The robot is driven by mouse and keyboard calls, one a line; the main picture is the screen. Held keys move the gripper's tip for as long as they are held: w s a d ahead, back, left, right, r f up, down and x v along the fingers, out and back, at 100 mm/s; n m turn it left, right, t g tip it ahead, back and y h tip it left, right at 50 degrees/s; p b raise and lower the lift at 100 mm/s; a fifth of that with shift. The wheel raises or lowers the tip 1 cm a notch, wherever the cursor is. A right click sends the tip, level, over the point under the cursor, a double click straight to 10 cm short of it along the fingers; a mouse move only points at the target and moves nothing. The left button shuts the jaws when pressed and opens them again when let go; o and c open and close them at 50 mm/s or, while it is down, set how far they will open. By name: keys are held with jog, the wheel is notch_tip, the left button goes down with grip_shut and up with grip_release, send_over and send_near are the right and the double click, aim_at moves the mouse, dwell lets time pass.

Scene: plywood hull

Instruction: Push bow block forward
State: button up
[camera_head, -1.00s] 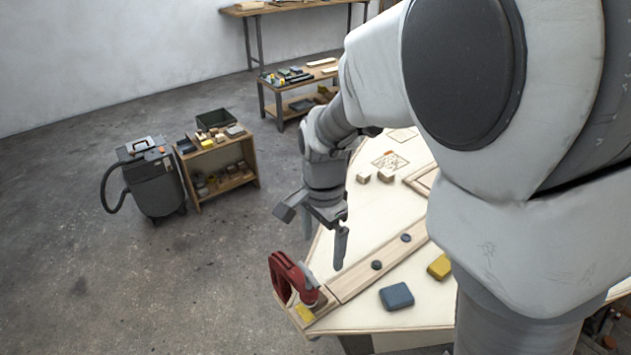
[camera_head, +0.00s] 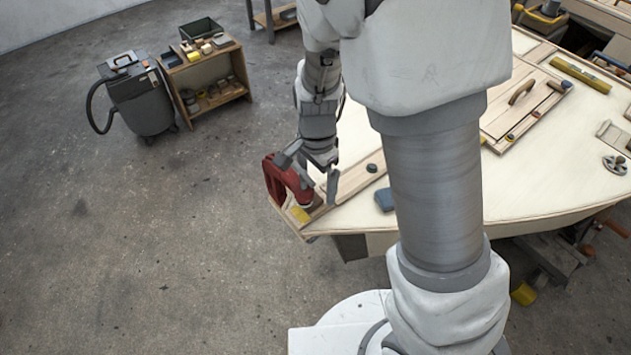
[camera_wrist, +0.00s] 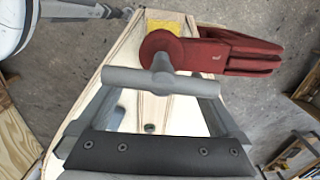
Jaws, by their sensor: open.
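The red clamp (camera_head: 284,180) stands at the pointed bow end of the pale plywood hull (camera_head: 440,212). A small wooden piece with a yellow patch (camera_head: 299,214) lies at the tip beside the clamp's foot; I take it for the bow block, partly hidden by the clamp. My gripper (camera_head: 311,173) is open, pointing down over the bow close to the clamp. In the wrist view the red clamp (camera_wrist: 225,52) and yellow patch (camera_wrist: 168,22) lie beyond the fingertips. A grey crossbar (camera_wrist: 160,84) shows at the fingertips; I cannot tell whether I touch it.
A blue block (camera_head: 384,199) and a dark round knob (camera_head: 371,168) sit on the hull behind the bow. A panel with a handle (camera_head: 521,92) lies farther right. A shop vacuum (camera_head: 139,98) and low shelf (camera_head: 204,78) stand left. The floor left of the bow is clear.

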aim_at(317, 194)
notch_tip(317, 194, down, 5)
jog(key=shift+f+b, duration=0.1)
jog(key=shift+b, duration=0.4)
jog(key=c, duration=1.4)
jog(key=shift+c, duration=0.2)
jog(key=shift+s+a, duration=0.1)
jog(key=shift+a, duration=0.05)
